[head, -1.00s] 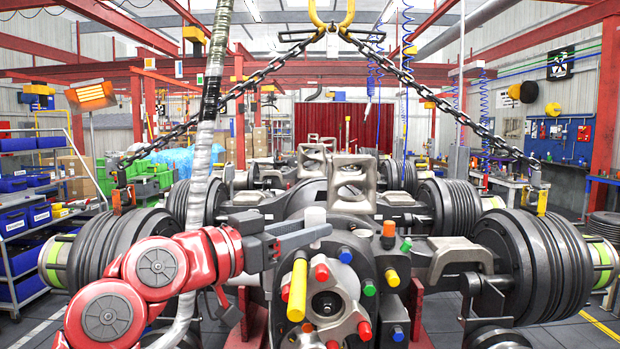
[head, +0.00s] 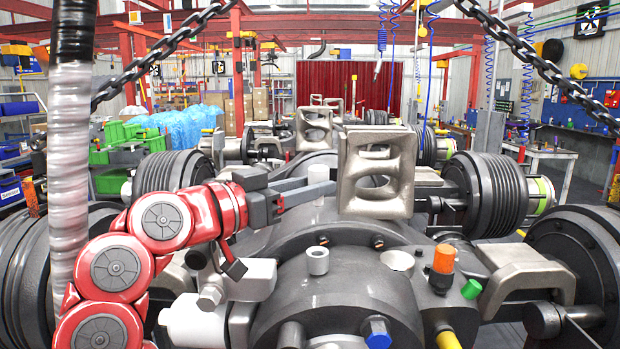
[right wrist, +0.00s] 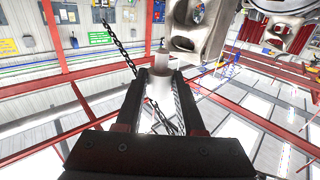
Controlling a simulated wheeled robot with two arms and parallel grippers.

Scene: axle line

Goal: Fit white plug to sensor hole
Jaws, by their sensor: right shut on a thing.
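My right gripper (head: 305,192) reaches in from the left on the red arm, above the large grey axle housing (head: 340,290). It is shut on the white plug (head: 318,174), whose pale top stands out above the fingers. In the right wrist view the plug (right wrist: 160,87) sits between the two dark fingers (right wrist: 160,100). A short pale grey, ring-topped stub (head: 318,261) stands on the housing below the gripper, apart from the plug. It looks like the sensor hole, though I cannot see into it clearly. My left gripper is not in view.
A tall cast bracket (head: 376,172) stands close to the right of the fingertips. An orange plug (head: 444,259), a green plug (head: 471,289) and a blue plug (head: 377,332) sit on the housing. Chains (head: 170,55) hang on both sides.

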